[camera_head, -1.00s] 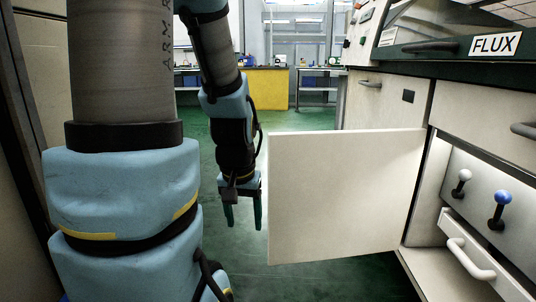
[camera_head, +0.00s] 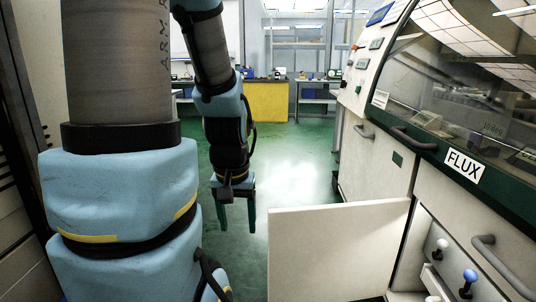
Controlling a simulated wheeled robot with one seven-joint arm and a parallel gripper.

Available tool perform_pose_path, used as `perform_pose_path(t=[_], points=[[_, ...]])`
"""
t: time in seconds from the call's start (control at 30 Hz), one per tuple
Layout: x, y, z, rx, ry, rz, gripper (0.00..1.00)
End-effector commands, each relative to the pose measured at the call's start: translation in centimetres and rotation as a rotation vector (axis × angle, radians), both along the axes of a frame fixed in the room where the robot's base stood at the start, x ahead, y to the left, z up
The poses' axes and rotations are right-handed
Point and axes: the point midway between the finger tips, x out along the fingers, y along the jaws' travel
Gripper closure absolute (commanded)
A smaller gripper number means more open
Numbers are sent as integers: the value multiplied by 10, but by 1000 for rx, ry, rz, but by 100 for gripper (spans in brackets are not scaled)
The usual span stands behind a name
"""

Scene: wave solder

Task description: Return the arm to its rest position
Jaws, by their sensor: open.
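My arm stands at the left of the head view, its blue and grey links bent over with the forearm hanging down. My gripper (camera_head: 236,215) points down at the end of it, to the left of the open white cabinet door (camera_head: 335,250). Its two dark green fingers are apart, with nothing between them. In the picture the fingers are left of the door's edge, with a strip of green floor showing between.
A machine with a FLUX label (camera_head: 463,167) stands at the right. Below it, a white-knobbed lever (camera_head: 442,244) and a blue-knobbed lever (camera_head: 469,277) show in the open cabinet. A yellow cabinet (camera_head: 267,102) stands far back. Green floor (camera_head: 295,170) is clear ahead.

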Motion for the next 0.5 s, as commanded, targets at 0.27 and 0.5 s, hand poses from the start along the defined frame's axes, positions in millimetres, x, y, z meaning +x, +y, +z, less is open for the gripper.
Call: perform_pose_path(t=[0.27, 0.5], points=[[0, 0, 104, 0, 0, 0, 34], [0, 0, 145, 0, 0, 0, 34]])
